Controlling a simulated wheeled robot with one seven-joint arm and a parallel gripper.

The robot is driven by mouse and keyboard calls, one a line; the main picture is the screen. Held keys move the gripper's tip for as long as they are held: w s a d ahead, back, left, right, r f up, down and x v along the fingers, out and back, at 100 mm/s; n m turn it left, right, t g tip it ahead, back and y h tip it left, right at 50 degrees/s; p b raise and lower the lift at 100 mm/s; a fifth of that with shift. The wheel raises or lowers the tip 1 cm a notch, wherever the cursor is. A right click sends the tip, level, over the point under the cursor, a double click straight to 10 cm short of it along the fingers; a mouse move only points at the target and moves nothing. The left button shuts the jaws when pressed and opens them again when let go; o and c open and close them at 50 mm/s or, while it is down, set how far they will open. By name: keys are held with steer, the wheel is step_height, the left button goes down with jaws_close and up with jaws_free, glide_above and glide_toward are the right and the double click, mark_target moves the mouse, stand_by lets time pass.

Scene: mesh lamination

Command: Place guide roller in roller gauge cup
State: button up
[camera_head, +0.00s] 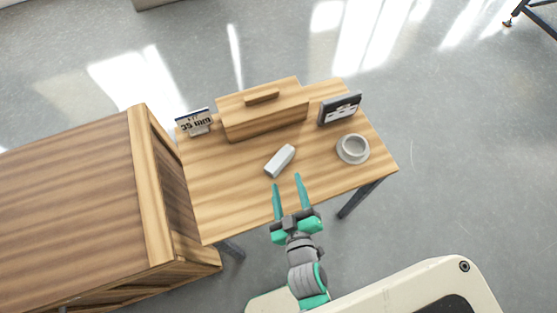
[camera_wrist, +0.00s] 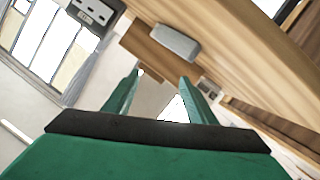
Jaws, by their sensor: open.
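The guide roller appears to be the light grey-white bar (camera_head: 280,160) lying at an angle near the middle of the wooden table. A grey rounded bar, which looks like the same piece, shows in the wrist view (camera_wrist: 175,43). The roller gauge cup (camera_head: 353,148) is a light grey round cup with a wide base, standing upright at the table's right side. No content shows inside it. My gripper (camera_head: 288,180) has green fingers, is open and empty, and reaches over the table's front edge, just below the bar. Its fingers also show in the wrist view (camera_wrist: 160,78).
A wooden box (camera_head: 262,122) with a top handle stands at the table's back. A small sign (camera_head: 195,122) stands at back left and a dark framed card (camera_head: 340,109) at back right. A large wooden cabinet (camera_head: 70,200) adjoins the table's left. The table's front left (camera_head: 225,205) is clear.

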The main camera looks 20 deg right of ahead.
steer(key=w+d+r+m+g+h, duration=0.25)
steer(key=w+d+r+h, duration=0.35)
steer(key=d, duration=0.4)
steer(key=w+d+r+m+g+h, duration=0.25)
steer(key=w+d+r, duration=0.35)
steer(key=w+d, duration=0.3)
steer(key=m+g+y, duration=1)
steer(key=m+y, duration=0.1)
glide_toward(278, 161)
step_height(278, 161, down, 4)
steer(key=shift+r, duration=0.2)
steer(key=shift+w+f, duration=0.1)
steer(key=shift+f, duration=3)
jaws_close()
